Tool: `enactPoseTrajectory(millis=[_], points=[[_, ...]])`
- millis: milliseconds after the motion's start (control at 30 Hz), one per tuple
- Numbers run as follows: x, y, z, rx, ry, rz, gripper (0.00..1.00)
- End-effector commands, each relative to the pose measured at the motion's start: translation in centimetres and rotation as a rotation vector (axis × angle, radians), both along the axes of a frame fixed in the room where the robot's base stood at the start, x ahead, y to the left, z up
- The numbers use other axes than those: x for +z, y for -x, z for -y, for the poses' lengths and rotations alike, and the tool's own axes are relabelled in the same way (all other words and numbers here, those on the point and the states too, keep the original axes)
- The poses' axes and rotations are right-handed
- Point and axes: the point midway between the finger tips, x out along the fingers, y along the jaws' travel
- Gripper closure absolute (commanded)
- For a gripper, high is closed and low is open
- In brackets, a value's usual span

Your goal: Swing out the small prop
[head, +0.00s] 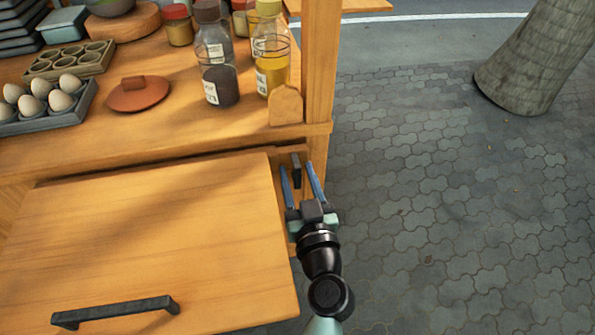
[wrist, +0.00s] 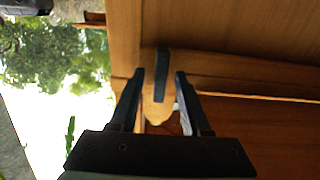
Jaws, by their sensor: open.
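The small prop appears to be the dark, narrow upright piece (head: 296,170) at the right end of the wooden stall front, just below the counter edge. In the wrist view it is a dark bar (wrist: 162,68) against the wood, with a paler rounded wooden part below it. My gripper (head: 299,178) is open, its two blue fingers pointing at the prop. In the wrist view my gripper (wrist: 160,84) has one finger on each side of the piece, with gaps visible. I cannot tell whether the fingertips reach past it.
A wide wooden panel (head: 150,245) with a dark bar handle (head: 115,312) juts out left of my gripper. The counter (head: 150,125) above holds eggs (head: 60,100), a terracotta lid (head: 138,94) and bottles (head: 218,75). A wooden post (head: 321,60) rises at right. Open paving (head: 450,220) lies beyond.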

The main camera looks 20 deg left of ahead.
Motion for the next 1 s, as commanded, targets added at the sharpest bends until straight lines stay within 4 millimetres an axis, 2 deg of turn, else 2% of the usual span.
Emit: enactPoseTrajectory(millis=[333,367,600,1000], points=[[0.0,-0.36,-0.27,0.0,0.0,0.0,0.53],[0.0,-0.36,-0.27,0.0,0.0,0.0,0.56],[0.0,-0.35,-0.25,0.0,0.0,0.0,0.99],[0.0,-0.34,-0.25,0.0,0.0,0.0,1.0]])
